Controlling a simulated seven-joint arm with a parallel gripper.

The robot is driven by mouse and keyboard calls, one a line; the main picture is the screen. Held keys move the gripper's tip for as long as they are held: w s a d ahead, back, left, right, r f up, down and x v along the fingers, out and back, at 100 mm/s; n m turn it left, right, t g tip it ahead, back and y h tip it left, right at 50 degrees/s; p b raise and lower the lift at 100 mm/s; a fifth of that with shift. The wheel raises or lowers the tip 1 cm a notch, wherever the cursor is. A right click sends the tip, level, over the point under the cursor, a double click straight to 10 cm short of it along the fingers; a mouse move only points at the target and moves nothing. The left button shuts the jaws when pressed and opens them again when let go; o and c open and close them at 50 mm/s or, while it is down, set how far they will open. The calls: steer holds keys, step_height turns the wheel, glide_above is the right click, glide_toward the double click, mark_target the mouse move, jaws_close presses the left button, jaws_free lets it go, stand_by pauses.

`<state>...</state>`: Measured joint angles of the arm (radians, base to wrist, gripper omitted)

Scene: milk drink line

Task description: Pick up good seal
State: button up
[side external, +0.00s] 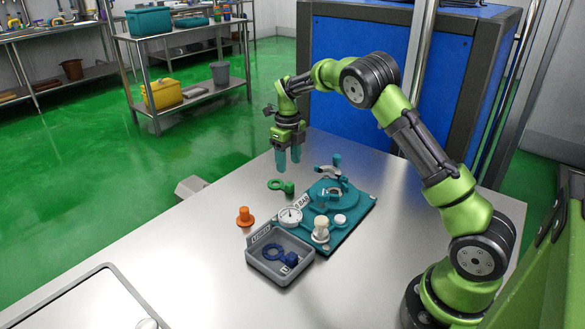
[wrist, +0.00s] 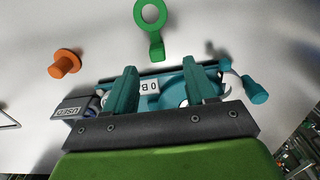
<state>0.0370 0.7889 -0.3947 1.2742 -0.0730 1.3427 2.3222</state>
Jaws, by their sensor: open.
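A green ring with a block-shaped tab, which looks like the good seal, lies on the steel table in the side view (side external: 287,188). In the wrist view it is at the top centre, ring away from me and tab toward me (wrist: 156,48). My gripper (side external: 288,165) is open and empty, raised above the table behind the seal in the side view. Its two teal fingers (wrist: 159,68) point toward the seal in the wrist view, apart from it. A blue ring with a tab (side external: 274,252) lies in a grey tray (side external: 262,272) labelled as used.
A teal fixture (side external: 345,232) with a round clamp, a gauge (side external: 290,216) and pale knobs (side external: 321,228) stands close to the seal. An orange knobbed plug (side external: 245,217) stands left of it. The table's left part is mostly clear, with a framed panel at the front left.

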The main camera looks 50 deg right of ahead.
mark_target(288, 183)
steer(key=f, duration=0.7)
steer(key=shift+s+a+f, duration=0.1)
steer(key=shift+a+f, duration=0.15)
steer(key=shift+a, duration=0.05)
jaws_close()
